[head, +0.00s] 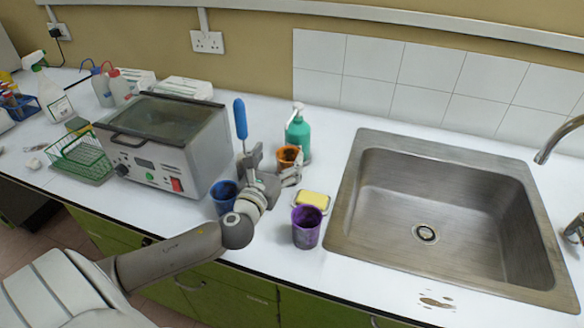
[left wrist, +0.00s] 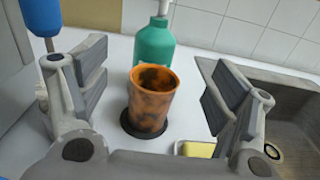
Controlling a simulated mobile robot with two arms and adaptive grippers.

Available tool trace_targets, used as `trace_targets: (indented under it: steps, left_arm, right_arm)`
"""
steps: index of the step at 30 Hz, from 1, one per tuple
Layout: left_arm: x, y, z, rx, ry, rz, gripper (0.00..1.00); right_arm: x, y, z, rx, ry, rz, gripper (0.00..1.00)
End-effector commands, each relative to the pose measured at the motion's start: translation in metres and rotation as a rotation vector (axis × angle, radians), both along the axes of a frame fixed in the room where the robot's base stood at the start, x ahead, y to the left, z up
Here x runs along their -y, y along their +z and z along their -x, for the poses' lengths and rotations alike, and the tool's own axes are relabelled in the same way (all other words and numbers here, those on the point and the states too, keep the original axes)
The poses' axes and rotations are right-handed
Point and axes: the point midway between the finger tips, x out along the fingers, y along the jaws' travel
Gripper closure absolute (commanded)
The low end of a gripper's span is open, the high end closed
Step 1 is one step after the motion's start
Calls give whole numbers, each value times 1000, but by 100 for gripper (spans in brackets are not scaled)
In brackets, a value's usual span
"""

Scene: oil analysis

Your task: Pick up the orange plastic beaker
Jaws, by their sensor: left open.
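The orange plastic beaker (head: 288,155) has dark stains and stands upright on the counter, left of the sink. In the left wrist view the orange beaker (left wrist: 151,100) stands on a dark round base, between the open fingers. My left gripper (head: 272,168) reaches over the counter to the beaker. In the left wrist view my left gripper (left wrist: 158,90) is open, with gaps between both pads and the beaker. In the head view the gripper hides the beaker's lower part. My right gripper is not in view.
A green pump bottle (head: 298,136) stands just behind the beaker. A blue beaker (head: 225,196), a purple beaker (head: 306,228) and a yellow sponge (head: 313,199) are near. A blue-handled tool (head: 240,119) stands upright on the left. The sink (head: 349,205) lies right, the heated bath (head: 160,145) left.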

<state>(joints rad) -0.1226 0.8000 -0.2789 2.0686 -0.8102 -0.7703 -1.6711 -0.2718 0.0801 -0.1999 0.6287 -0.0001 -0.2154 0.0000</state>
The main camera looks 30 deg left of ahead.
Motion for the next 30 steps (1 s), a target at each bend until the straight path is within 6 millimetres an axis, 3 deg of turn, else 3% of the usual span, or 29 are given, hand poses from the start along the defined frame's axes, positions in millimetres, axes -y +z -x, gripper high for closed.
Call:
trace_targets:
  steps: [6,12,21,30]
  left_arm:
    - [0,-46,1,-7,4,5,17]
    - [0,-81,-1,-4,1,5,17]
    - [-5,-76,-20,-2,2,5,17]
    - [-14,-75,-59,-2,3,6,17]
  right_arm:
    - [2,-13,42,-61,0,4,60]
    - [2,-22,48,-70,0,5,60]
    - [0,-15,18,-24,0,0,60]
    - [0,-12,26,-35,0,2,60]
